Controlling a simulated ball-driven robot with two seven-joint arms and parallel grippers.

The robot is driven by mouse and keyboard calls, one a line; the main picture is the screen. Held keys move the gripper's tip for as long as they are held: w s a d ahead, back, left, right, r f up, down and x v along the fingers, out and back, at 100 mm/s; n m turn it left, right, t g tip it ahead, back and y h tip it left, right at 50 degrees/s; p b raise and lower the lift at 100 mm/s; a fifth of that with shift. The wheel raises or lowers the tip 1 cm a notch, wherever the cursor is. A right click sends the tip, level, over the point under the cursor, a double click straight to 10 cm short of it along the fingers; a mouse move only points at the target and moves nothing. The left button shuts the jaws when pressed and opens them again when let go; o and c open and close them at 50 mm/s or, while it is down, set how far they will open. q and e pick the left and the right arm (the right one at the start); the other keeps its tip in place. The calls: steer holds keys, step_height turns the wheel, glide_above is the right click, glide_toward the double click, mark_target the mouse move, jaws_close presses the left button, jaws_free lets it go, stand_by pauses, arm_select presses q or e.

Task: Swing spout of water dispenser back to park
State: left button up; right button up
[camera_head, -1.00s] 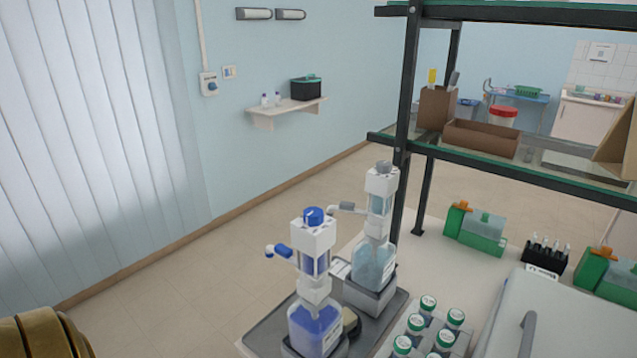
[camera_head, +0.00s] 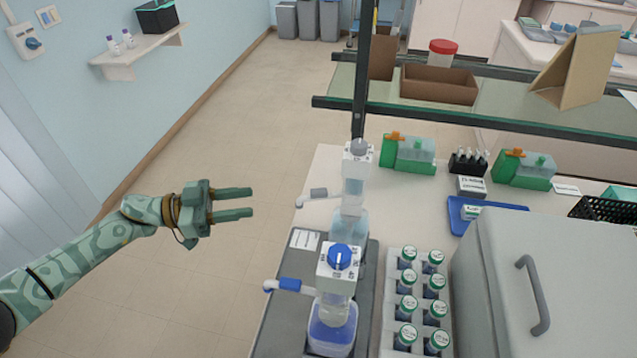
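Two bottle-top dispensers stand on a dark grey tray (camera_head: 283,322). The rear one (camera_head: 352,190) has a grey knob and pale, clear-looking liquid; it is likely the water dispenser, though I cannot read a label. Its spout (camera_head: 318,194) with a grey sleeve points left, past the bench edge. The front dispenser (camera_head: 338,290) has a blue knob, bluish liquid and a blue-sleeved spout (camera_head: 289,284), also pointing left. My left gripper (camera_head: 252,201) is open and empty, left of the rear spout's tip and apart from it, fingers pointing right. My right gripper is out of view.
A rack of green-capped bottles (camera_head: 420,290) stands right of the tray, beside a large grey box with a handle (camera_head: 532,295). A black shelf post (camera_head: 362,90) rises behind the rear dispenser. Open floor lies left of the bench.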

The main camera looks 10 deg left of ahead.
mark_target(317, 190)
arm_select(q)
steer(key=p+x, duration=0.2)
steer(key=x, duration=1.4)
steer(key=shift+s+r, duration=0.15)
steer(key=shift+s, duration=0.05)
steer(key=shift+d, duration=0.1)
jaws_close()
steer(key=shift+g, duration=0.3)
